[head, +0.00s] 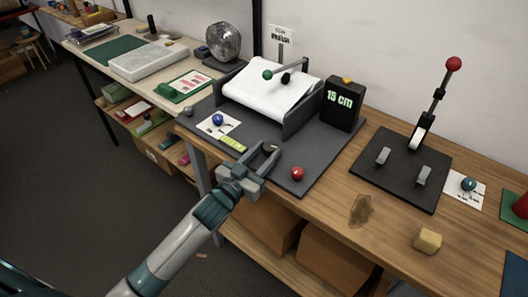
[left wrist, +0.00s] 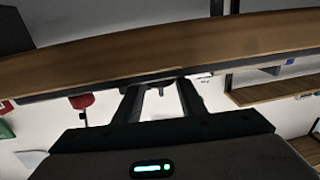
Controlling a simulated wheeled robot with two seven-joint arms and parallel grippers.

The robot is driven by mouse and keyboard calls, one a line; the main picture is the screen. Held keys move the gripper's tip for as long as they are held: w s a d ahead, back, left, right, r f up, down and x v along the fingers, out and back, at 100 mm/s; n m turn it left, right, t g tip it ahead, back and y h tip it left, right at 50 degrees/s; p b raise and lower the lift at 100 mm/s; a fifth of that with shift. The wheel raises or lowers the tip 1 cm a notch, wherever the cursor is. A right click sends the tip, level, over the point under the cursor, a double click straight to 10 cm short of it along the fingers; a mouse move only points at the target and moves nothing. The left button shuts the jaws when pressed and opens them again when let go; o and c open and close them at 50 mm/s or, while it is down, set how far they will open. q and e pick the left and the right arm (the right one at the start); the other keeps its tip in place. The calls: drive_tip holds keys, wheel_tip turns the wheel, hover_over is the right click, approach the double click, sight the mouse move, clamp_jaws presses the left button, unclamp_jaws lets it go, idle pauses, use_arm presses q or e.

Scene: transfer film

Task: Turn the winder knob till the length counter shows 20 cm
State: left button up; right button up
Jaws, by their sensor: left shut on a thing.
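The winder (head: 268,93) is a grey frame with a white sheet over it, at the back of a dark board. A lever with a green ball (head: 267,75) and a black knob (head: 286,78) show at its top. The black length counter (head: 341,108) stands to its right and reads 15 cm in green. My left gripper (head: 265,153) is at the board's front edge, its fingers around a dark round knob (head: 270,148). In the left wrist view the two fingers (left wrist: 160,98) stand apart, and what they hold is unclear. My right gripper is out of view.
A red ball (head: 297,173) and a yellow-green strip (head: 232,143) lie on the board near my gripper. A blue ball (head: 217,119) is on a white card to the left. A lever stand (head: 400,168) and a yellow block (head: 427,241) are to the right.

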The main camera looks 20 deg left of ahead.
use_arm(q)
drive_tip(key=shift+d+r+n+y, duration=0.1)
drive_tip(key=shift+d+n+y, duration=0.1)
drive_tip(key=shift+n+y, duration=0.3)
drive_tip(key=shift+n+t+y, duration=0.3)
drive_tip(key=shift+y, duration=0.2)
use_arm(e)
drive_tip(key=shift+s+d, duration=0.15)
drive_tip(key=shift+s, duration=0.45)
use_arm(q)
drive_tip(key=shift+d+n+y, duration=0.1)
drive_tip(key=shift+n+y, duration=0.2)
drive_tip(key=shift+y, duration=0.4)
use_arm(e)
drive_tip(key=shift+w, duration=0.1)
use_arm(q)
drive_tip(key=o, duration=1)
drive_tip(key=shift+o, duration=0.2)
drive_tip(key=shift+s, duration=0.1)
